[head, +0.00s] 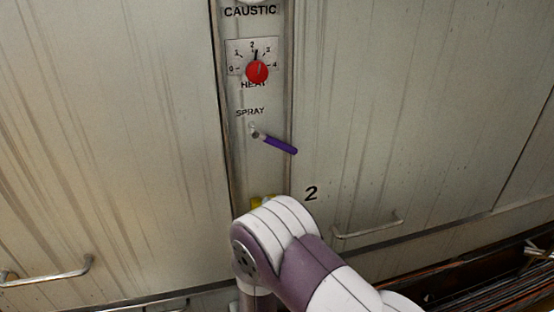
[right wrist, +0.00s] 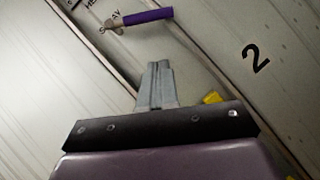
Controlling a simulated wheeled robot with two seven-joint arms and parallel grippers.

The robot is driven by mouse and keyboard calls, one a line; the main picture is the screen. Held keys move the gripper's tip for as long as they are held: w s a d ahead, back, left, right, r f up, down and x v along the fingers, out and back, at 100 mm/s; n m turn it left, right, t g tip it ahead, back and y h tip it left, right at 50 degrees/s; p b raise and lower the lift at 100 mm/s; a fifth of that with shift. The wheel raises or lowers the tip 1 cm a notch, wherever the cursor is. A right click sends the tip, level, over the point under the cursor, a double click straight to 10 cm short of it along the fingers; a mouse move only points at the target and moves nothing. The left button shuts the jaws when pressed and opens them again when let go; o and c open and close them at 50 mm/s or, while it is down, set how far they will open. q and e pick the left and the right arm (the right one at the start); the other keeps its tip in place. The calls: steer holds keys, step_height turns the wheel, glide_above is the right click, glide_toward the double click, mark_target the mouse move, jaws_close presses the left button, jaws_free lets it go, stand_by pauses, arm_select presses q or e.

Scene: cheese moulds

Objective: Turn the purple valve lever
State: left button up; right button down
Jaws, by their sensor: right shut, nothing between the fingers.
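The purple valve lever (head: 279,145) sticks out from a pivot under the SPRAY label on the narrow panel. In the head view it slants down to the right. It also shows at the top of the right wrist view (right wrist: 147,17). My right gripper (right wrist: 160,66) is shut and empty, its fingertips below the lever in that view and apart from it. In the head view my right arm hides the gripper, below the lever. My left gripper is in neither view.
A red HEAT knob (head: 257,71) with a numbered dial sits above the lever. A yellow part (head: 257,202) shows below it, partly behind my arm. Wide metal panels flank the strip, with handles at lower left (head: 47,274) and lower right (head: 368,229).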

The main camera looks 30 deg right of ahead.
mark_target(274, 139)
steer(key=w+d+r+p, duration=0.4)
steer(key=w+d+r, duration=0.1)
steer(key=r, duration=0.1)
steer(key=shift+w+d+r, duration=0.25)
steer(key=shift+w+d, duration=0.05)
steer(key=shift+w, duration=0.05)
